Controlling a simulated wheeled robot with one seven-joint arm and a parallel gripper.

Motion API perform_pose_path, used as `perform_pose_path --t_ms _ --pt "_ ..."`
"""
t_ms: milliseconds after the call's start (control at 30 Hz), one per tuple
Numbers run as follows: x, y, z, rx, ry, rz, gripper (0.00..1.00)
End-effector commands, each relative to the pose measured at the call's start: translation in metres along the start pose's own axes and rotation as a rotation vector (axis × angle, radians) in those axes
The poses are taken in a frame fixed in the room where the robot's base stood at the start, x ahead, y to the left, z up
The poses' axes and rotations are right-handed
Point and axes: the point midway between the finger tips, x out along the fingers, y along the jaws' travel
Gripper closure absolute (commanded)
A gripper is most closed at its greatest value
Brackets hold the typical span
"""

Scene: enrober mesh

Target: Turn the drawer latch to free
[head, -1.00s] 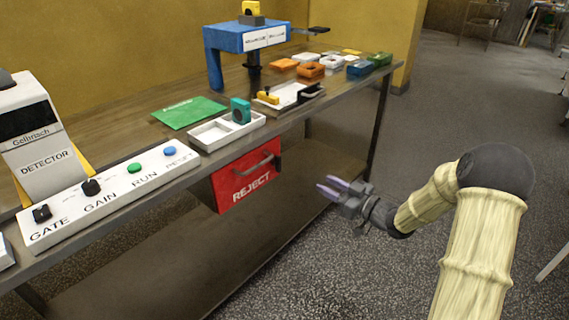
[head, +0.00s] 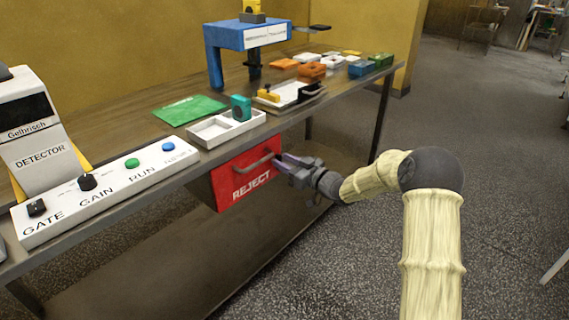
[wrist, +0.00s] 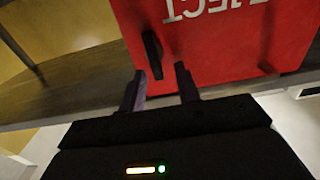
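The red REJECT drawer (head: 228,188) hangs under the bench top with a grey bar handle on its front. A black bar-shaped latch (wrist: 152,54) stands near the drawer's edge in the wrist view, slightly tilted there. In the head view my gripper hides most of the latch. My gripper (head: 281,158) is at the right end of the drawer front. In the wrist view its two fingers (wrist: 160,86) are apart, with the latch's lower end in the gap between their tips. I cannot tell whether either finger touches it. The drawer also shows in the wrist view (wrist: 225,35).
The bench edge (head: 150,186) runs just above the drawer. A white tray (head: 207,137) with a teal block stands above it. A detector panel (head: 105,197) with knobs and buttons is at left. The floor right of the bench is open.

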Motion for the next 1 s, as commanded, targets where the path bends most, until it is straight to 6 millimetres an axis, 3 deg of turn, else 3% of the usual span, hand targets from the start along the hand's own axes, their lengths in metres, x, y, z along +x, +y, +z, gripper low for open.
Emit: perform_pose_path --t_ms 367,400,567,1000 --pt "0.008 0.0033 -0.0002 0.0 0.0 0.006 0.67" --pt "0.008 0.0032 -0.0002 0.0 0.0 0.006 0.69" --pt "0.0082 0.0027 -0.0002 -0.001 0.0 0.005 1.0" --pt "0.0092 0.0004 0.0005 -0.039 0.0 0.002 1.0"
